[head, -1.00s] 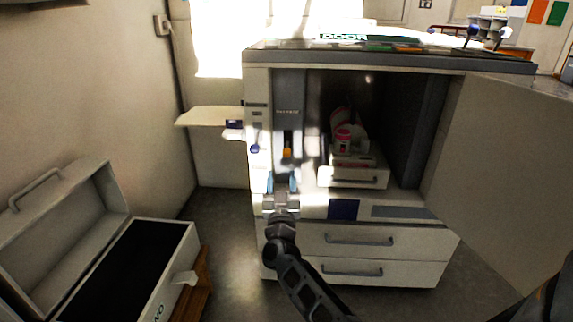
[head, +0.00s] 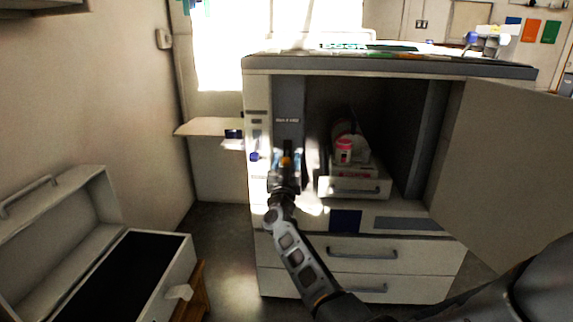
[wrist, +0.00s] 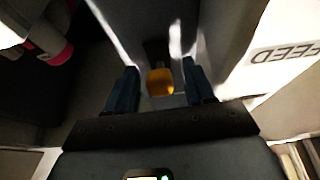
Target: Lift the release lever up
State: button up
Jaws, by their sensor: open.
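The release lever (head: 286,160) shows as a small orange knob on the grey vertical panel at the left of the cabinet front. In the wrist view the orange lever knob (wrist: 160,82) lies between my two blue fingers, with a gap showing on both sides. My gripper (head: 285,165) is open at the panel, with its fingers on either side of the knob. My gripper (wrist: 160,88) holds nothing that I can see. The lower part of the lever is hidden behind the gripper in the head view.
The cabinet door (head: 500,170) stands open to the right. A pink-and-white jar (head: 343,150) sits on a small drawer unit (head: 355,187) inside. A small shelf (head: 205,128) juts out at the left. An open case (head: 150,270) stands at lower left.

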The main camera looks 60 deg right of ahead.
aim_at(287, 150)
jog(key=shift+c, duration=0.3)
jog(key=c, duration=0.9)
jog(key=shift+r, duration=0.1)
jog(key=shift+r+p, duration=0.2)
jog(key=shift+p, duration=0.55)
jog(key=r+y+p, duration=0.1)
jog(key=p, duration=0.4)
jog(key=shift+a+p, duration=0.1)
jog(key=shift+p, duration=0.2)
jog(key=y+p, duration=0.2)
jog(key=p, duration=0.6)
jog(key=r+g+y+p, duration=0.1)
jog(key=p, duration=0.7)
jog(key=shift+a+r+g+y, duration=0.1)
jog(key=shift+r+g+y, duration=0.1)
jog(key=shift+g+y, duration=0.15)
jog(key=y+p, duration=0.1)
jog(key=p, duration=0.3)
jog(key=r+g+y+p, duration=0.1)
jog(key=p, duration=0.3)
jog(key=shift+y, duration=0.25)
jog(key=p, duration=0.2)
jog(key=y+p, duration=0.1)
jog(key=p, duration=0.1)
jog(key=shift+d+r+g+y+p, duration=0.1)
jog(key=shift+d+g+y+p, duration=0.1)
jog(key=shift+g+y+p, duration=0.15)
jog(key=shift+w+d+y+p, duration=0.1)
jog(key=shift+y+p, duration=0.15)
jog(key=shift+p, duration=0.35)
